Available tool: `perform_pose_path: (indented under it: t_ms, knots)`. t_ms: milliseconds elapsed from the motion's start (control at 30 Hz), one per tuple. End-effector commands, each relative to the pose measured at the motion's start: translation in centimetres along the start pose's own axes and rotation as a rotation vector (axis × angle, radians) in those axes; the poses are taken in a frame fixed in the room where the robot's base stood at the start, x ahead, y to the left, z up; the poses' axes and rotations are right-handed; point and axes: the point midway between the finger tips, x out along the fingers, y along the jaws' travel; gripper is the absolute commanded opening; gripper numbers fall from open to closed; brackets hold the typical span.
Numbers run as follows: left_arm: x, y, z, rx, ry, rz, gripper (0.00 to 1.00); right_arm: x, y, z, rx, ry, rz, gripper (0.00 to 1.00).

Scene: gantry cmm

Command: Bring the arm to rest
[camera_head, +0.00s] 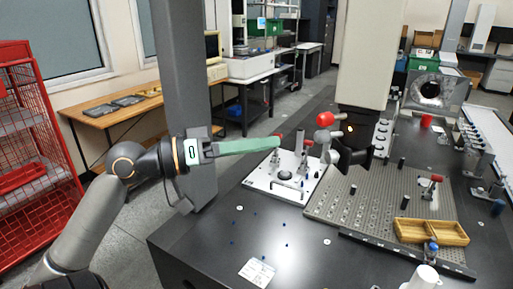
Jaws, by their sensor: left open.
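My left arm comes in from the lower left and is stretched out to the right. My left gripper (272,144) is a dark hand with a long pale-green finger part, seen from the side. It is open, and I see nothing held in it. Its tip hangs over the black granite table, in front of the red-handled clamps on the white fixture plate (262,184) in the picture. Whether it touches a clamp, I cannot tell. My right gripper is not in view.
The white gantry column (363,55) with its black probe head (355,150) stands right of my gripper. A perforated plate (375,205) and a wooden tray (430,232) lie on the table. A grey pillar (185,80) stands behind my wrist; a red cage (35,150) stands left.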

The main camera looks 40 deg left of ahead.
Motion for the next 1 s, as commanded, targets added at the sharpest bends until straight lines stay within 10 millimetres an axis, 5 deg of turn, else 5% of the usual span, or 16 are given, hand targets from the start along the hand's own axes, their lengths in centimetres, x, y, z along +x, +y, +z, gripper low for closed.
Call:
perform_pose_path:
  t_ms: [667,767,867,1000]
  knots:
    - [-0.2,-0.2,0.1,-0.002,0.001,-0.005,0.61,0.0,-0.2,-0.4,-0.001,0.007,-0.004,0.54]
    - [0.2,-2.1,0.7,-0.018,0.005,-0.048,0.61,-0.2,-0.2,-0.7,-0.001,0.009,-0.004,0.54]
    - [0.9,-6.4,2.7,-0.041,0.006,-0.15,0.61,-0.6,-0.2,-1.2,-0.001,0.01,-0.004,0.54]
    - [1.4,-13.9,9.5,-0.049,-0.042,-0.347,0.61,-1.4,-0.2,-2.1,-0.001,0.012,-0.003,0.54]
